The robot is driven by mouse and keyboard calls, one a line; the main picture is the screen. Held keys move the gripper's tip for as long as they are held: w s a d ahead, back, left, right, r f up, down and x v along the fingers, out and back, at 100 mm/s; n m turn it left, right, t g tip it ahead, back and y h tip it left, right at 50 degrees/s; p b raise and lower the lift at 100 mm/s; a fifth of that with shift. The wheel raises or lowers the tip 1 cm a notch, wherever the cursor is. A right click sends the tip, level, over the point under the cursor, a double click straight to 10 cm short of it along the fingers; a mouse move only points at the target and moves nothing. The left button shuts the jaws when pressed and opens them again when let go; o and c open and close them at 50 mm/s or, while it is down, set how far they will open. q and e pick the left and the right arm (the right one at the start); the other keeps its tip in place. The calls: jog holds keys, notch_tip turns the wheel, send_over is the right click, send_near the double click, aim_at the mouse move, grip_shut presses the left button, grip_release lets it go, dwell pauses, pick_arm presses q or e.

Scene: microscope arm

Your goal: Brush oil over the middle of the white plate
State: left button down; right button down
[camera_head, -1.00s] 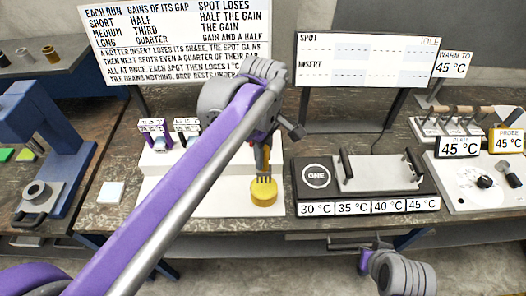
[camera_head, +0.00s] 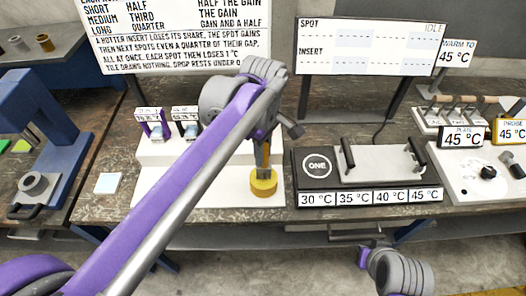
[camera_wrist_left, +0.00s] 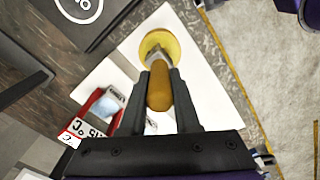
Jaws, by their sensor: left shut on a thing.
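My left gripper (camera_wrist_left: 158,82) is shut on the tan handle of a brush (camera_wrist_left: 160,90). In the left wrist view the brush's head end reaches into a round yellow pot (camera_wrist_left: 147,42); its bristles are hidden there. In the head view the yellow pot (camera_head: 264,188) stands near the front edge of a white board, below the gripper (camera_head: 262,150). The white plate (camera_head: 380,168) lies to the right, on a dark heater base, with a black handle at each side. A small part of my right arm shows at the bottom right, but its gripper is not visible.
My left arm crosses the head view and hides part of the white board (camera_head: 230,198). Small stands with cards (camera_head: 185,120) are at its back. A small pale tile (camera_head: 107,183) lies left. A white panel with knobs (camera_head: 470,185) is right. Text boards stand behind.

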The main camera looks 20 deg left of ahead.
pick_arm(q)
jog(key=shift+f, duration=0.6)
pick_arm(e)
jog(key=shift+s+f, duration=0.15)
jog(key=shift+f, duration=0.2)
dwell(0.9)
pick_arm(q)
jog(key=shift+r, duration=0.15)
pick_arm(e)
jog(key=shift+r, duration=0.1)
